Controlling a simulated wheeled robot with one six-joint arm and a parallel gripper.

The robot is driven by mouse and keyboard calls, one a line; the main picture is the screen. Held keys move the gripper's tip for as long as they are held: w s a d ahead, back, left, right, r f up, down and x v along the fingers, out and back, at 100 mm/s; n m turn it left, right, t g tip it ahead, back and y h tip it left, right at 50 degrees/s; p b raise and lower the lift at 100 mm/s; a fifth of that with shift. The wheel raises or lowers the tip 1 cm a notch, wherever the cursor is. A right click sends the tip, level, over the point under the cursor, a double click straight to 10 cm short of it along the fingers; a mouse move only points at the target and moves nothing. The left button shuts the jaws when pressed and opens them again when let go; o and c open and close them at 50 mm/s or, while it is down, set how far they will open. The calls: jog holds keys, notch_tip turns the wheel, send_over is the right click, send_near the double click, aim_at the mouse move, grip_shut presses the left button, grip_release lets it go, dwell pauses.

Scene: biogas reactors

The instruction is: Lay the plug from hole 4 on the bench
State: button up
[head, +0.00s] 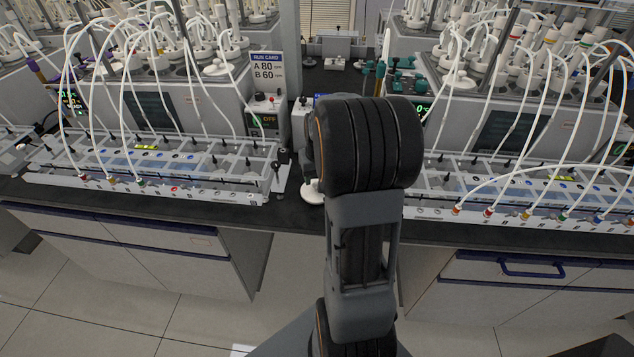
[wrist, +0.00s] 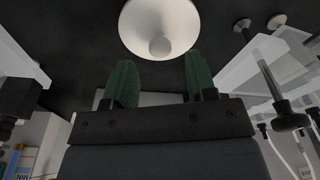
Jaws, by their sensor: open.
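A white round plug (wrist: 160,22) with a small knob lies on the black bench (wrist: 95,30) in the wrist view. In the head view a white disc (head: 312,191), apparently the same plug, shows on the bench top just left of my arm. My gripper (wrist: 161,68) has its green fingers apart, with nothing between them. The plug is just beyond the fingertips and apart from them, as far as I can tell. In the head view my arm hides the gripper. Hole 4 cannot be made out.
A clear water bath with tubes (head: 150,165) stands left of my arm, another (head: 530,190) right. Reactor units with many white hoses stand behind them. A run card (head: 266,72) reads A 80, B 60. A narrow strip of bench between the baths is free.

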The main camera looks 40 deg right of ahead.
notch_tip(320, 180, up, 7)
jog(key=s+a+n, duration=0.1)
jog(key=s+a, duration=0.3)
jog(key=a, duration=0.3)
jog(key=s+a+n+t, duration=0.1)
jog(key=s+a+n, duration=0.1)
jog(key=s+a, duration=0.2)
jog(key=s+a+r+n+t, duration=0.1)
jog(key=s+a, duration=0.2)
jog(key=a, duration=0.6)
jog(key=shift+s+a+y, duration=0.3)
jog(key=shift+s+a, duration=0.05)
jog(key=shift+s, duration=0.05)
jog(key=shift+r, duration=0.15)
jog(key=shift+c, duration=0.8)
jog(key=shift+a, duration=0.1)
